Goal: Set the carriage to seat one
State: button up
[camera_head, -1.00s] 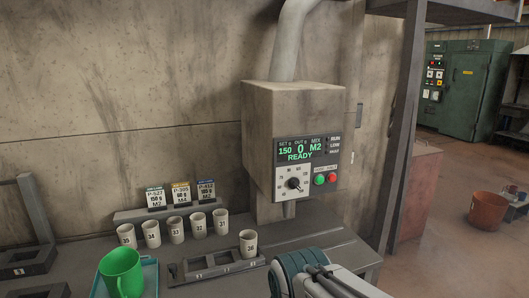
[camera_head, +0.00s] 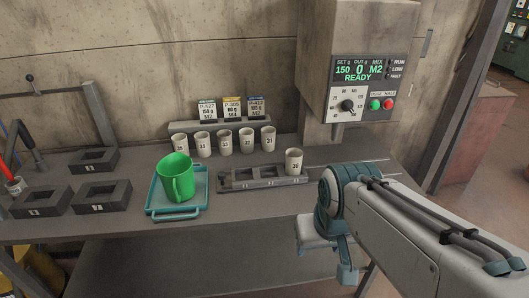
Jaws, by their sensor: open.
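The carriage (camera_head: 235,180) is a dark low slide on a rail on the bench, left of the dispenser (camera_head: 357,60). It has a row of seats; their marks are too small to read. A pale numbered cup (camera_head: 294,161) stands upright at its right end. The dispenser panel (camera_head: 364,68) reads set 150, out 0, M2, READY. My gripper (camera_head: 325,255) hangs beneath my arm's teal joint, in front of the bench edge and right of the carriage. It is open and touches nothing; its fingertips show poorly.
Dark numbered blocks (camera_head: 97,196) sit at left. The front bench strip is mostly clear.

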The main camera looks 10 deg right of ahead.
aim_at(273, 174)
jog(key=u, duration=0.4)
jog(key=i, duration=1)
jog(key=z, duration=0.25)
